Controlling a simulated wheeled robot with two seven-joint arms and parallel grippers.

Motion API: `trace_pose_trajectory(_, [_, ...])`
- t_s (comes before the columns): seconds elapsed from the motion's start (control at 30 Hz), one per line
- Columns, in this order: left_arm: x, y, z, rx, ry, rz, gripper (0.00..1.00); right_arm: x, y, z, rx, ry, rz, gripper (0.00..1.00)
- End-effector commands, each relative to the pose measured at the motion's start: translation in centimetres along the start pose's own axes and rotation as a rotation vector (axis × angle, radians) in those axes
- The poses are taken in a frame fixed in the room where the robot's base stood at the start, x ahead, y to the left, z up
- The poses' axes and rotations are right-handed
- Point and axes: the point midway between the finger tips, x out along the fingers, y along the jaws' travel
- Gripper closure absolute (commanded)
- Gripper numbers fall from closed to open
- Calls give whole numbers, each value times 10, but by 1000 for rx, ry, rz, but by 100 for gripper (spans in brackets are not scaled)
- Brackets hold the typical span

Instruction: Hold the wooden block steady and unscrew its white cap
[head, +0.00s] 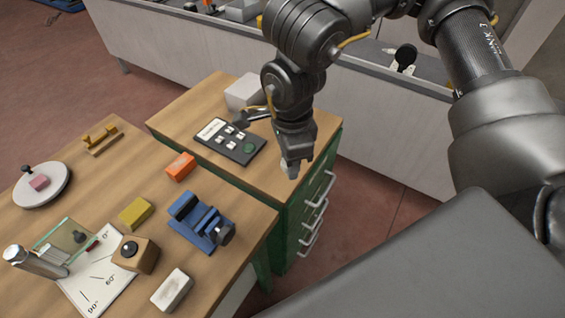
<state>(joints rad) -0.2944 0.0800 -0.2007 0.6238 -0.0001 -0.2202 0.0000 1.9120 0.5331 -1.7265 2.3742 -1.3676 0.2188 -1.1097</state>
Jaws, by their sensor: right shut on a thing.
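The wooden block (144,258) stands on the near wooden bench, with a dark round fitting with a light spot on its top. No white cap shows on it. My right gripper (289,171) is shut on a small whitish thing at its fingertips, which looks like the white cap, though it is small and partly hidden by the fingers. The gripper points down above the front edge of the green cabinet, well up and right of the block, apart from it. My left gripper is not in view, and nothing holds the block.
A blue vise (205,225) stands right of the block. A white block (172,290), yellow block (136,212), orange box (180,167) and angle sheet (88,288) lie around it. A dark control panel (229,141) lies on the green cabinet (318,187). Floor shows right of the cabinet.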

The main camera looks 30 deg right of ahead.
Motion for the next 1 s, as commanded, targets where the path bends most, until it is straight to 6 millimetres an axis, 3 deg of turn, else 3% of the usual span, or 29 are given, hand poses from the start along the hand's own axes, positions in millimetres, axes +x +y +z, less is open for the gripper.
trace_pose_trajectory(0.3, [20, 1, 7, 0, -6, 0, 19, -2, 8, 11, 867, 1, -3, 94])
trace_pose_trajectory(0.5, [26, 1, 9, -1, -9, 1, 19, -5, 11, 15, 1246, 1, -5, 94])
trace_pose_trajectory(0.7, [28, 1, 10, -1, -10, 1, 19, -7, 13, 17, 1415, 0, -6, 94])
trace_pose_trajectory(0.87, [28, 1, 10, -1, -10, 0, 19, -8, 12, 16, 1439, 1, -5, 94])
trace_pose_trajectory(1.0, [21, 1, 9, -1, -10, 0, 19, -3, -2, 12, 1444, 3, -2, 94])
